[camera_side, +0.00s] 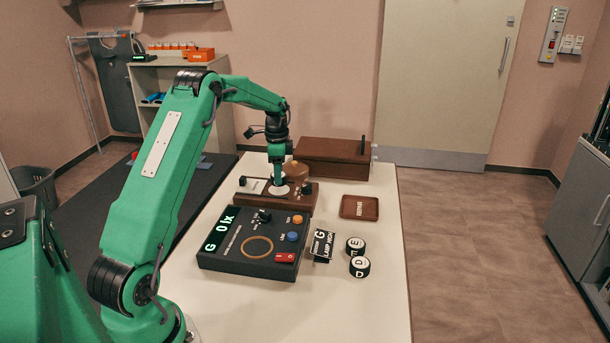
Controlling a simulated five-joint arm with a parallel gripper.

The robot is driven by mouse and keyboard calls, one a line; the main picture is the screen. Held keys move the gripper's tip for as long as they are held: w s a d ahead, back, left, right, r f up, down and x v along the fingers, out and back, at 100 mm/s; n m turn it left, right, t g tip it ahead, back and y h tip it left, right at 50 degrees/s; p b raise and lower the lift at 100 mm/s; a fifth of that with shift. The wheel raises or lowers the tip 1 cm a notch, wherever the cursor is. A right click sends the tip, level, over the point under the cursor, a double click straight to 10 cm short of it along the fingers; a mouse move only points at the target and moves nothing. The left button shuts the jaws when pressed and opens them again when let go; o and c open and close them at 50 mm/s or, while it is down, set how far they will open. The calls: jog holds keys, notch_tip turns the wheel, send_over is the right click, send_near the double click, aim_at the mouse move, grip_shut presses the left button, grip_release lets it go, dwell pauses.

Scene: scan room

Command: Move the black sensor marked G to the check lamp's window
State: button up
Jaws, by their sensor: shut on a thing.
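My gripper (278,178) points down over the brown wooden lamp unit (298,201), at the back of the white table. It is shut on a small dark thing, taken to be the black sensor marked G; its letter cannot be read. A pale round patch (280,190) shows on the unit just below the fingers. I cannot tell whether the sensor touches it. A tan dome (293,169) stands beside the gripper. A black meter box (226,259) in front shows "G 0 lx".
Black pucks marked E (355,246) and D (360,267) sit right of the meter, beside a dark "G LAMP HIGH" card (322,246). A brown tray (360,207) and wooden case (332,158) stand behind. The table's front right is clear.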

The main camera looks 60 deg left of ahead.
jog(key=shift+f, duration=1)
jog(key=shift+f, duration=0.2)
jog(key=o, duration=1.1)
jog(key=shift+r, duration=0.15)
notch_tip(320, 180, up, 12)
